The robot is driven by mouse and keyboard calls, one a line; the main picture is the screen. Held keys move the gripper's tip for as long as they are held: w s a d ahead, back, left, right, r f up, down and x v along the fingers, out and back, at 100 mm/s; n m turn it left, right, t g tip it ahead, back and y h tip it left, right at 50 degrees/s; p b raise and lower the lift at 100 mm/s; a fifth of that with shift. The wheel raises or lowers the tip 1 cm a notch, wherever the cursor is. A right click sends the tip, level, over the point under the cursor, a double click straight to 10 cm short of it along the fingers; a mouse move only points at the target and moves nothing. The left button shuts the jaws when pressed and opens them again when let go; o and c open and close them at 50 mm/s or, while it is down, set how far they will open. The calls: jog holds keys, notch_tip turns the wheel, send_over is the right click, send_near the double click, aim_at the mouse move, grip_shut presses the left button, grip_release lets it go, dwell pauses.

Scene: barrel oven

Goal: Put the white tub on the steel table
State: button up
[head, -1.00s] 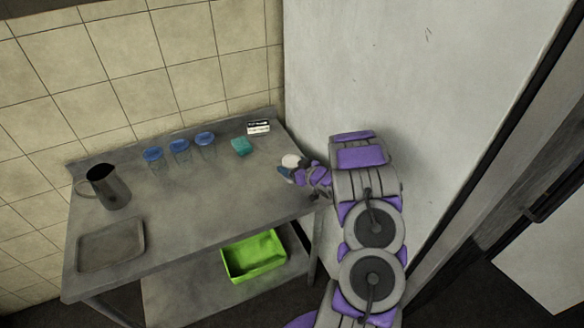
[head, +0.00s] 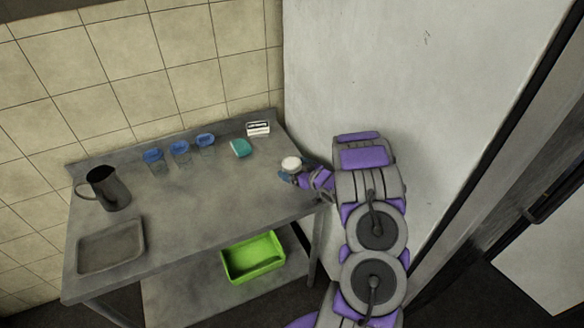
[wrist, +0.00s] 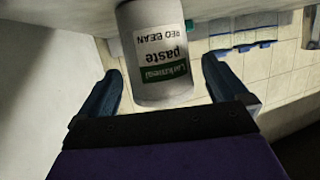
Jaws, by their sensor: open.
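The white tub (head: 291,163) stands upright on the steel table (head: 215,205), near its right edge. In the wrist view, the tub (wrist: 160,52) fills the upper middle, with an upside-down "red bean paste" label and a green band. My gripper (head: 292,177) is at the tub's near right side. In the wrist view, its two blue fingers are spread wide, one to each side of the tub, with visible gaps.
Several blue-lidded containers (head: 180,152), a teal box (head: 241,148) and a white-and-black box (head: 258,128) stand along the back. A metal pitcher (head: 108,188) and a tray (head: 111,246) are at left. A green bin (head: 253,258) sits on the lower shelf. A white wall panel (head: 400,80) borders the right.

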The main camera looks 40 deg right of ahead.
jog(key=v, duration=0.6)
jog(key=shift+p, duration=0.35)
jog(key=shift+w+d+r+h, duration=0.1)
jog(key=shift+w+r+h, duration=0.15)
jog(key=shift+w+h, duration=0.05)
notch_tip(320, 180, up, 9)
jog(key=g+h, duration=0.5)
jog(key=s+a+r+m+g, duration=0.2)
jog(key=s+a+r+g, duration=0.2)
jog(key=s+a+r, duration=0.35)
jog(key=s+a+r+g+y, duration=0.2)
jog(key=s+a+r+g, duration=0.1)
jog(key=s+a, duration=1.1)
jog(key=s+a+r+n+g+y, duration=0.1)
jog(key=s+a+g, duration=0.3)
jog(key=s+a, duration=1)
jog(key=shift+s+a+r+y, duration=0.25)
jog(key=shift+a+r+y, duration=0.55)
jog(key=shift+r+y, duration=0.1)
